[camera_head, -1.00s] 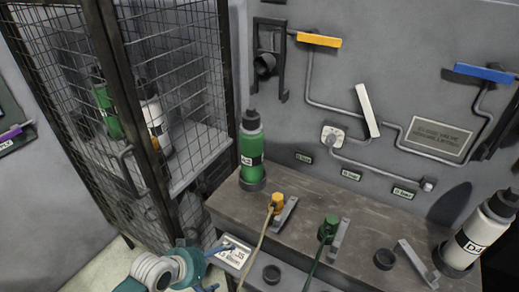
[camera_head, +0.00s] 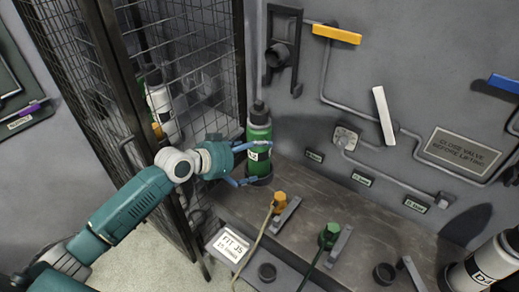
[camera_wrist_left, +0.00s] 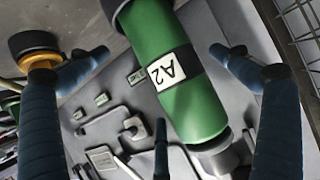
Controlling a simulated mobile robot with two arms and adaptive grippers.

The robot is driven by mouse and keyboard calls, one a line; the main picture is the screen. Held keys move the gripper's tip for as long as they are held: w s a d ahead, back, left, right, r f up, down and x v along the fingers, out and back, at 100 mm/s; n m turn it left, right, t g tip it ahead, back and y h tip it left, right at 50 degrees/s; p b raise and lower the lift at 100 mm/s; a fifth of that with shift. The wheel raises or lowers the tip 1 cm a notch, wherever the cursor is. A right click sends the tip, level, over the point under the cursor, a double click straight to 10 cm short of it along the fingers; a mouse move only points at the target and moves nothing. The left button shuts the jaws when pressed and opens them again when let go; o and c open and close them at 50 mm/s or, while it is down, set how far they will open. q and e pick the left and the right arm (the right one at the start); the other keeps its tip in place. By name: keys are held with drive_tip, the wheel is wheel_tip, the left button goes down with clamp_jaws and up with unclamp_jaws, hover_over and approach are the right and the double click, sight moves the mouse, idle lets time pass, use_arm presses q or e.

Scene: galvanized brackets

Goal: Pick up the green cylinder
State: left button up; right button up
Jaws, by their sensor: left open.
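The green cylinder (camera_head: 260,132) has a black cap and a white label and stands upright at the back left of the bench, in a dark ring holder. My left gripper (camera_head: 250,164) is open, with its blue fingers beside the cylinder at label height. In the left wrist view the green cylinder (camera_wrist_left: 202,106) shows its "A2" label and lies between the spread fingers of my left gripper (camera_wrist_left: 160,75). I cannot tell whether any finger touches it. My right gripper is not in view.
A wire cage (camera_head: 200,60) with a white cylinder (camera_head: 160,105) inside stands at the left. Another white cylinder (camera_head: 490,262) stands at the right. Pipes run along the wall.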

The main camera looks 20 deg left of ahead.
sight(261, 153)
use_arm(q)
drive_tip(key=x, duration=0.1)
drive_tip(key=p+x, duration=0.1)
drive_tip(key=x, duration=0.1)
drive_tip(key=shift+w+d+r, duration=0.15)
drive_tip(key=shift+w+d, duration=0.05)
drive_tip(key=shift+w, duration=0.2)
drive_tip(key=shift+w+d+f, duration=0.15)
drive_tip(key=shift+w+f, duration=0.05)
drive_tip(key=shift+w, duration=0.1)
drive_tip(key=shift+w+f, duration=0.1)
drive_tip(key=shift+f, duration=0.05)
drive_tip(key=c, duration=1.6)
drive_tip(key=shift+r, duration=0.45)
drive_tip(key=c, duration=0.3)
drive_tip(key=shift+w+f, duration=0.1)
drive_tip(key=shift+w, duration=0.05)
drive_tip(key=shift+c, duration=0.4)
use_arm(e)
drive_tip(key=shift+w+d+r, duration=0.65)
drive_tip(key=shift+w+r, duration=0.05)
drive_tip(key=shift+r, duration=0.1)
